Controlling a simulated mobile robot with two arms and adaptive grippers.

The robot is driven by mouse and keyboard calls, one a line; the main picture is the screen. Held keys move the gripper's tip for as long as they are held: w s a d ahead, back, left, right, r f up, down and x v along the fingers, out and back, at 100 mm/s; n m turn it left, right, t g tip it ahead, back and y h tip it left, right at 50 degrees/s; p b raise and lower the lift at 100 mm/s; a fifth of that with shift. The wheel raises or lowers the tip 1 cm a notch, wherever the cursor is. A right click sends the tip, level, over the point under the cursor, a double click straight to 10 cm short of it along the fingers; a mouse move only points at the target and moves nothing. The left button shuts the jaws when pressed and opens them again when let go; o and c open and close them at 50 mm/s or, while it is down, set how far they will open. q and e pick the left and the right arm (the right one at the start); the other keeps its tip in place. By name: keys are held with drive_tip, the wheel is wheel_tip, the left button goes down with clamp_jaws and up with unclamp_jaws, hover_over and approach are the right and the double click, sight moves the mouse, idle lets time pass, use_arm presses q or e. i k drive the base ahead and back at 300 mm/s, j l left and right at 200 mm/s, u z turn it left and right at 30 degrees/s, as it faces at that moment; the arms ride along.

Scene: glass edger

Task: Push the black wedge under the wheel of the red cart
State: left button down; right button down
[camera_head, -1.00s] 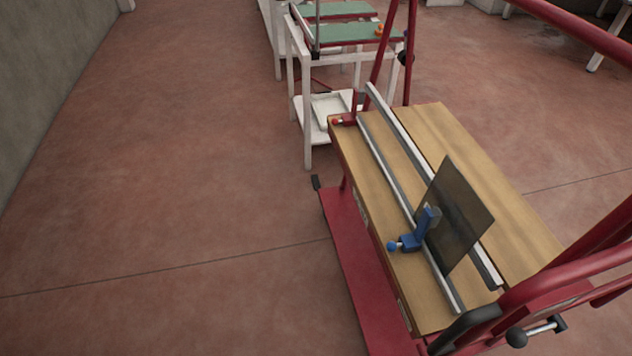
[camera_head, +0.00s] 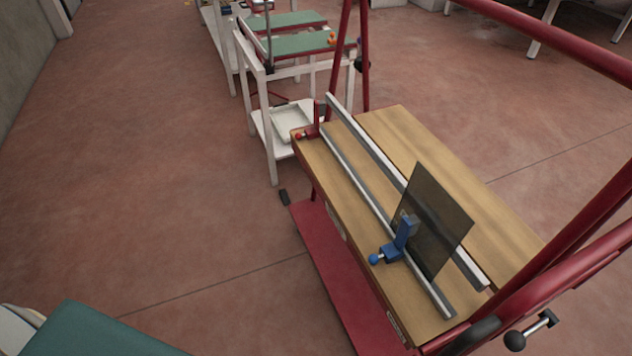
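The red cart (camera_head: 345,285) fills the right half of the view. It has a red base, a wooden top (camera_head: 440,165) with metal rails, and red tube frames. A small black piece (camera_head: 284,197), perhaps the black wedge, shows low beside the far left corner of the red base. I cannot tell whether it touches the cart or is part of it. No cart wheel can be made out clearly. Neither of my grippers is in view.
A blue clamp (camera_head: 401,241) stands by a dark glass pane (camera_head: 432,215) on the cart. A white-framed table (camera_head: 268,140) with a green top stands behind. A green-topped surface (camera_head: 90,332) is at the bottom left. Open red floor (camera_head: 170,180) lies left of the cart.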

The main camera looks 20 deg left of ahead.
sight(286, 199)
drive_tip(key=i+j+z, duration=0.1)
drive_tip(key=j+z, duration=0.35)
drive_tip(key=j, duration=0.9)
drive_tip(key=k+j+z, duration=0.1)
drive_tip(key=j+z, duration=0.4)
drive_tip(key=j, duration=0.8)
